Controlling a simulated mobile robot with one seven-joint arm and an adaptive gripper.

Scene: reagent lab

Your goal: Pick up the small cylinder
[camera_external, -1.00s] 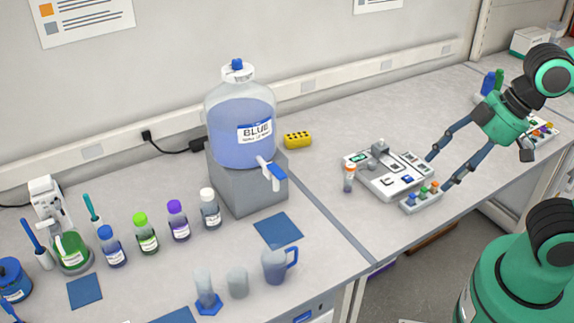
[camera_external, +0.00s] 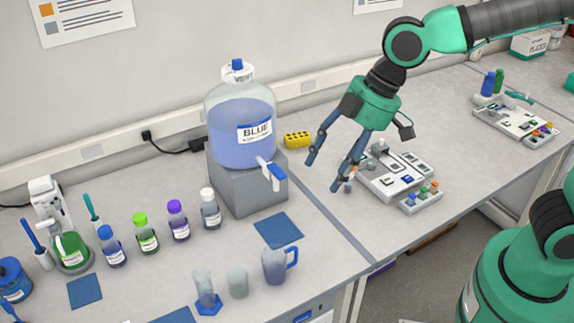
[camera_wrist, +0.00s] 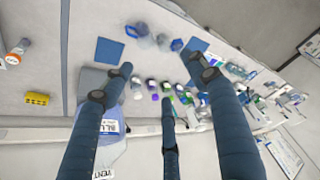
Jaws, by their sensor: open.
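The small cylinder (camera_external: 204,286) looks like the clear measuring cylinder on a blue six-sided foot. It stands upright near the front edge of the left bench. In the wrist view its blue foot (camera_wrist: 177,45) shows beyond the fingertips, near the top middle. A clear beaker (camera_external: 238,283) and a blue-tinted jug (camera_external: 275,266) stand just right of it. My gripper (camera_external: 323,176) is open and empty, its long fingers pointing down above the bench, right of the blue tank and well apart from the cylinder. The fingers partly hide an orange-capped vial at the right.
The blue tank (camera_external: 240,135) on its grey stand (camera_external: 245,183) is tall and stands left of my gripper. Several capped bottles stand left of it. Flat blue mats (camera_external: 278,230) lie on the bench. An instrument panel (camera_external: 393,184) lies below my arm.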

